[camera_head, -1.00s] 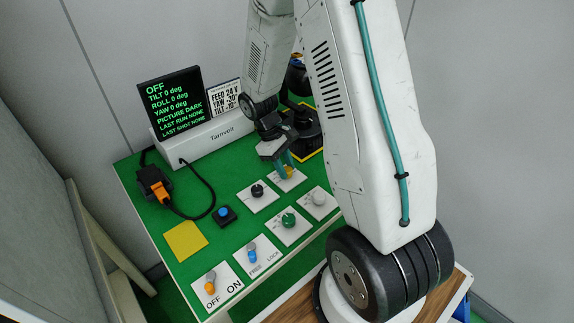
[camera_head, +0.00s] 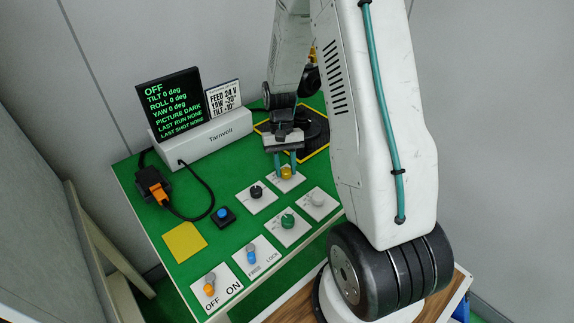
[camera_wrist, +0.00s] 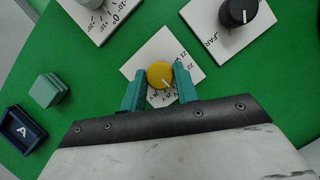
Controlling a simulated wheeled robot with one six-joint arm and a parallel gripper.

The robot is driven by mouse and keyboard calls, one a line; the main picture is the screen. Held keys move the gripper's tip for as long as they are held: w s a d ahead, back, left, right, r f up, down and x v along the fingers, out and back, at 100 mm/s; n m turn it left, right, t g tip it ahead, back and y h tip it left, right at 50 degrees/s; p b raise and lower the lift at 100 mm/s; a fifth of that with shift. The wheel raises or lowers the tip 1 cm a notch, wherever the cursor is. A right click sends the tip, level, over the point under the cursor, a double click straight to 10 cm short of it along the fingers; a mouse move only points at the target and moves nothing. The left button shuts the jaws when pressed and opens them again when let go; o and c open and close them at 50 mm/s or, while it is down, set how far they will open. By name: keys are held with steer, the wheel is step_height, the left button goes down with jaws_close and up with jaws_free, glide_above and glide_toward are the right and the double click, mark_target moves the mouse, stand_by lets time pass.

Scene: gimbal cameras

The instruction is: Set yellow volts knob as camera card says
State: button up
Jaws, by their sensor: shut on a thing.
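The yellow knob (camera_wrist: 160,76) stands on a white square plate (camera_wrist: 152,50) with numbers round it; 22 and 25 V can be read in part in the wrist view. In the head view the knob (camera_head: 287,172) shows at the back of the knob group. My gripper (camera_wrist: 160,88) is shut on the yellow knob, one teal finger on each side. The white line on the knob points to the lower right in the wrist view. The camera card (camera_head: 224,99) reads FEED 24 V, YAW -30°, TILT -10°. The screen (camera_head: 170,102) reads OFF, PICTURE DARK.
A black knob (camera_head: 257,191), a green knob (camera_head: 288,221) and a white knob (camera_head: 317,199) stand close by on white plates. Orange (camera_head: 209,285) and blue (camera_head: 251,254) switches are nearer the front. A blue button (camera_head: 223,213) stands left.

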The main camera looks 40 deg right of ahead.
steer(key=shift+m, duration=0.5)
steer(key=o, duration=1)
steer(key=shift+c, duration=0.2)
steer(key=v, duration=0.8)
steer(key=shift+s+d, duration=0.1)
steer(key=shift+s, duration=0.05)
